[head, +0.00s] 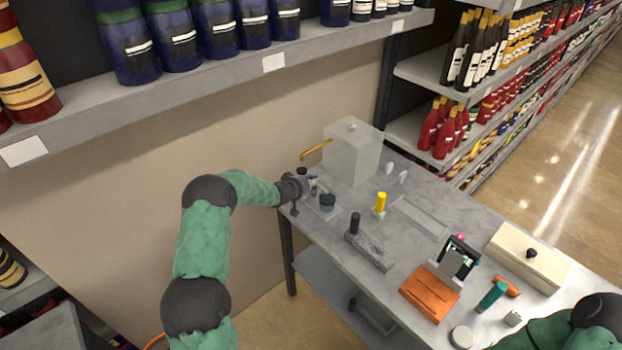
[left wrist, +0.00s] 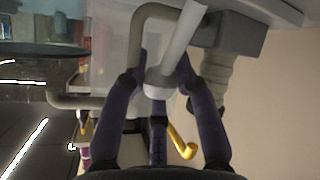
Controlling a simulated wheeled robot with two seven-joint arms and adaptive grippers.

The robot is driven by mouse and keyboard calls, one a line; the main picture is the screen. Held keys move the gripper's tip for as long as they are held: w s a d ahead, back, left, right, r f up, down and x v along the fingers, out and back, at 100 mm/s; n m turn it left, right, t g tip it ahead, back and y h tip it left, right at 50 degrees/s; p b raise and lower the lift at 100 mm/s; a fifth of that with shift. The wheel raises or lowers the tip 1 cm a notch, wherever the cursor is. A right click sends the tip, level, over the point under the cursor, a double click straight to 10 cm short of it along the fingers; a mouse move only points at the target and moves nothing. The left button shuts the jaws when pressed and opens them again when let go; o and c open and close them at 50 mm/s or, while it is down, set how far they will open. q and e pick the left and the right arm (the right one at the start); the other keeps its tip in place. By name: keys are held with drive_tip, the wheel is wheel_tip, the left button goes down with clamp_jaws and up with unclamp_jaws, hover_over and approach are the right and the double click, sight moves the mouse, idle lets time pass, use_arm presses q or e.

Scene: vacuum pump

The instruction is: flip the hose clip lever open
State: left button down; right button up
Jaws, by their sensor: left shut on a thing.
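My left gripper (head: 306,186) is at the far left corner of the table, beside a small dark-and-grey device (head: 327,202). In the left wrist view its dark fingers (left wrist: 163,75) are closed around a pale, rod-like lever (left wrist: 181,40) with a rounded end. The exact contact is partly hidden by the fingers. Behind the lever are a grey-brown bent pipe (left wrist: 136,38), a grey block (left wrist: 236,38) and a ribbed hose (left wrist: 216,72). The clip itself is hard to make out in the head view. My right gripper is not in view.
A translucent tank (head: 352,155) with a yellow hooked piece (head: 315,150) stands behind the gripper. Shelves stand behind.

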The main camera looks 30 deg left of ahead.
use_arm(q)
drive_tip(key=shift+r, duration=0.1)
drive_tip(key=c, duration=0.9)
unclamp_jaws()
drive_tip(key=shift+w, duration=0.1)
drive_tip(key=shift+c, duration=0.2)
